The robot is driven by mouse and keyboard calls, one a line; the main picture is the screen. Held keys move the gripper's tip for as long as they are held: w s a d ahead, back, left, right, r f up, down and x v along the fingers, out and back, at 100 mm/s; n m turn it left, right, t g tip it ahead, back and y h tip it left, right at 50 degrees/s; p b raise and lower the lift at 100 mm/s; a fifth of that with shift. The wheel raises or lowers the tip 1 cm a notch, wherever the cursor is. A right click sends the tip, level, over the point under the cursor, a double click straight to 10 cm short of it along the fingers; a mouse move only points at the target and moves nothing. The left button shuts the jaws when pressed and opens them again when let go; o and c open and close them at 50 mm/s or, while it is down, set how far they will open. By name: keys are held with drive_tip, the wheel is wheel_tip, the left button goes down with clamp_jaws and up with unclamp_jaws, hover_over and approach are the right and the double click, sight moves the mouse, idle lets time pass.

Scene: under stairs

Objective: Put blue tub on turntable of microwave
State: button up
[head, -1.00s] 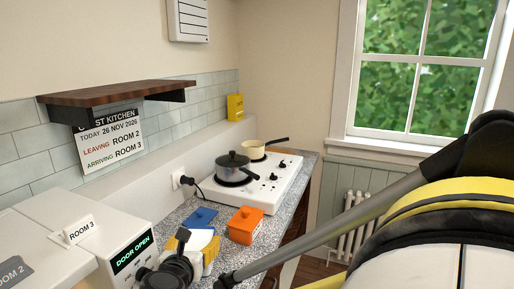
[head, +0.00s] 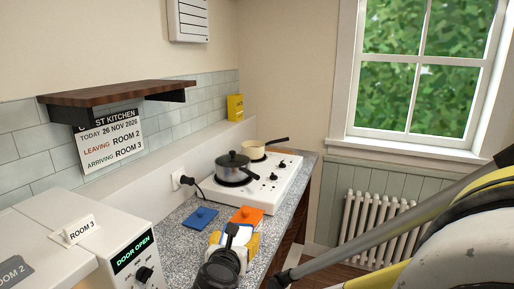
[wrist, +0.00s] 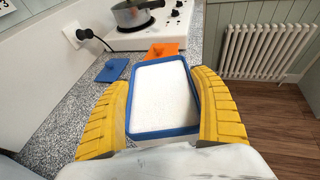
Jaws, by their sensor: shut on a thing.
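The blue tub (wrist: 163,133) shows in the wrist view as a blue-rimmed box with a plain white inside or filling; I cannot tell which. My gripper (wrist: 164,85) has one yellow finger on each side of it and is shut on it. In the head view my gripper (head: 234,240) is over the front part of the counter, right of the microwave, and mostly hides the tub. The white microwave (head: 92,262) is at the lower left, its panel reading "DOOR OPEN". Its turntable and inside are out of view.
A blue lid (head: 201,218) lies on the speckled counter (head: 184,238). Farther back is a white hob (head: 268,187) with a grey pot (head: 233,168) and a cream pan (head: 254,151). A radiator (head: 375,225) is at the right.

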drive_tip(key=s+d+f+m+h, duration=0.1)
drive_tip(key=s+d+m+h, duration=0.1)
drive_tip(key=d, duration=2.2)
drive_tip(key=shift+s+d+m+h, duration=0.3)
drive_tip(key=shift+h, duration=0.1)
drive_tip(key=shift+a, duration=0.15)
